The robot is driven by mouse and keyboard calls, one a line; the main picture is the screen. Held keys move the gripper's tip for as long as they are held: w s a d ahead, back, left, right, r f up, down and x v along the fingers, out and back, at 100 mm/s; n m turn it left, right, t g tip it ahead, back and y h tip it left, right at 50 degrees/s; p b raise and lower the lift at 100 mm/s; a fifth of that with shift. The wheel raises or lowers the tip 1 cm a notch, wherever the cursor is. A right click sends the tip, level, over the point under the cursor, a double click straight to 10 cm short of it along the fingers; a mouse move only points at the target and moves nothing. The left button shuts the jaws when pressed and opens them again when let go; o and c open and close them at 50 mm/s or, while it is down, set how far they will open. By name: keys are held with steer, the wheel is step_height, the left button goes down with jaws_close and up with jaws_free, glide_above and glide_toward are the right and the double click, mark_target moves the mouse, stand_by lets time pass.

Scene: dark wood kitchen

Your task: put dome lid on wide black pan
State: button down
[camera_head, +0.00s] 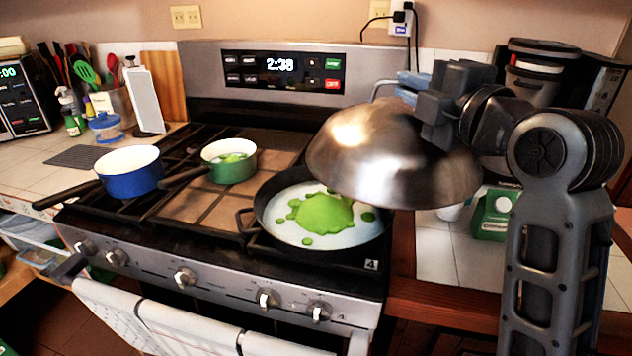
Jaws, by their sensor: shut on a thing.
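The dome lid (365,145) is a shiny metal bowl-like cover. My gripper (418,100) is shut on it near its top right and holds it tilted in the air. The lid hangs above and to the right of the wide black pan (256,215), overlapping the pan's right back part in the picture. The pan sits on the front right of the stove and holds white and green contents (322,213). The grip point itself is partly hidden by the fingers, and the pan's right back rim is hidden behind the lid.
The stove's back panel (285,70) rises behind. A green box (492,212) and a dark coffee-maker-like appliance (540,75) stand on the right counter.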

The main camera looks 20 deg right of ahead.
mark_target(332, 117)
steer(key=w+a+f, duration=0.4)
steer(key=w+a, duration=0.1)
steer(key=w+a+f+p, duration=0.1)
steer(key=w+a+f, duration=0.1)
steer(key=w+a, duration=0.1)
steer(key=shift+a+f, duration=0.25)
steer(key=shift+f, duration=2.4)
steer(key=c, duration=1.2)
jaws_free()
steer(key=shift+r, duration=0.2)
steer(key=shift+s+f, duration=0.1)
steer(key=shift+s, duration=0.25)
steer(key=s+b, duration=0.1)
steer(key=s, duration=1)
steer(key=shift+s, duration=0.15)
